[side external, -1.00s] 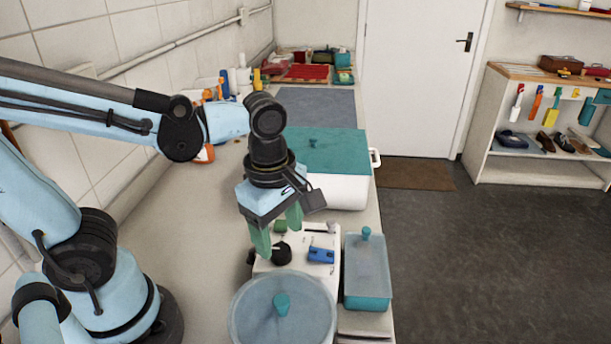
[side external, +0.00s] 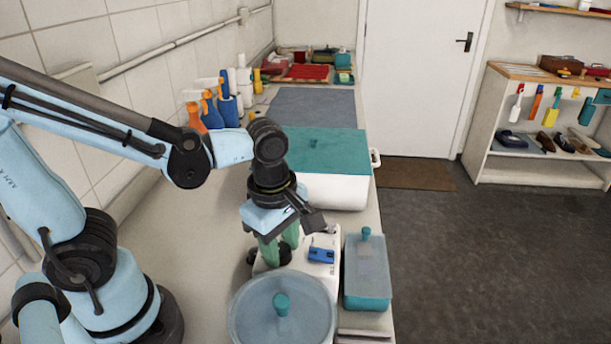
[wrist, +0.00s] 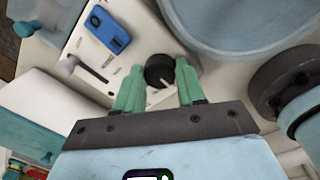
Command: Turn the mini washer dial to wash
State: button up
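The mini washer (side external: 325,268) is a white unit with a control panel and a round tub under a translucent blue-grey lid (side external: 255,310) with a teal knob. Its black dial (wrist: 158,70) has a pale pointer line; the setting labels are too small to read. My gripper (side external: 280,254) points down over the panel with green fingers. In the wrist view my gripper (wrist: 158,67) is open, one fingertip on each side of the dial. I cannot tell whether either finger touches it. In the side view the fingers partly hide the dial.
A blue switch (wrist: 107,30) and a small grey lever (wrist: 72,66) sit on the same panel. A teal lidded box (side external: 367,285) stands close to the right. A white bin with a teal top (side external: 325,150) is behind. Spray bottles (side external: 210,108) line the wall.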

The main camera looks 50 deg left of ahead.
jog(key=c, duration=0.4)
jog(key=m, duration=0.4)
jog(key=shift+s+m+h, duration=0.1)
jog(key=shift+m+h, duration=0.2)
jog(key=shift+m, duration=1.5)
jog(key=o, duration=1.1)
jog(key=shift+a, duration=0.1)
